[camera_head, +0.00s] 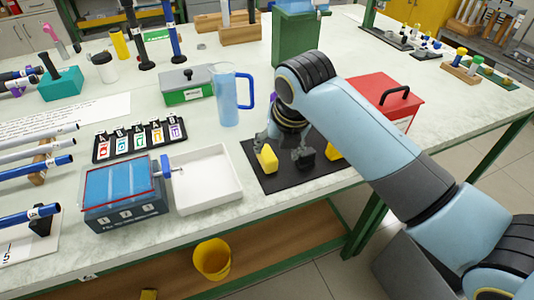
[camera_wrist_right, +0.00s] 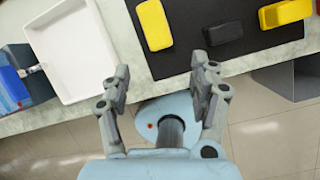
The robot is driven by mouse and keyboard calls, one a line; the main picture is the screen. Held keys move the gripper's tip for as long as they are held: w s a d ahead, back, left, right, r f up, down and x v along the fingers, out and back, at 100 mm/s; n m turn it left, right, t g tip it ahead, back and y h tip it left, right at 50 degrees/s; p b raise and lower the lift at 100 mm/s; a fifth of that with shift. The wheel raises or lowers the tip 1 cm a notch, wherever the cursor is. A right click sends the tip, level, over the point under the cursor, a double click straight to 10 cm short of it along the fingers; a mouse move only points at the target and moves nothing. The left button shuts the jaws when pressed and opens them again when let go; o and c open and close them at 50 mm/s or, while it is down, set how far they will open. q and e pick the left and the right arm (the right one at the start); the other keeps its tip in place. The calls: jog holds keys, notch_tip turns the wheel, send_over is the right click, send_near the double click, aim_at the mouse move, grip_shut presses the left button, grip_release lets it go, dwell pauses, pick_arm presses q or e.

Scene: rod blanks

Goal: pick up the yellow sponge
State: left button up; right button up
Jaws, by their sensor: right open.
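Two yellow blocks lie on a black mat (camera_head: 284,183), and I cannot tell for certain which is the sponge. One yellow block (camera_head: 266,158) is at the mat's left; it also shows at the top of the right wrist view (camera_wrist_right: 154,25). The other yellow block (camera_head: 333,150) is at the right, partly hidden by my arm, and shows in the wrist view (camera_wrist_right: 285,12). A black block (camera_head: 306,159) lies between them. My right gripper (camera_head: 287,140) is over the mat, open and empty. In the wrist view its fingers (camera_wrist_right: 163,78) are apart from the blocks. My left gripper is not seen.
A white tray (camera_head: 207,205) stands left of the mat. A blue pitcher (camera_head: 228,95) stands behind it, and a red box (camera_head: 390,98) is at the right. A card rack (camera_head: 140,140) and a grey-blue bin (camera_head: 120,195) are farther left. The table's front edge is close.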

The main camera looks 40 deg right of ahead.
aim_at(267, 153)
jog(key=w+f+n, duration=0.3)
jog(key=w, duration=0.1)
jog(key=shift+d+f+n, duration=0.15)
jog(key=shift+d+n, duration=0.15)
jog(key=shift+n, duration=0.1)
jog(key=x, duration=0.5)
jog(key=shift+w+d+f+b, duration=0.15)
jog(key=shift+d+f+b, duration=0.1)
jog(key=shift+d+b, duration=0.05)
jog(key=c, duration=1)
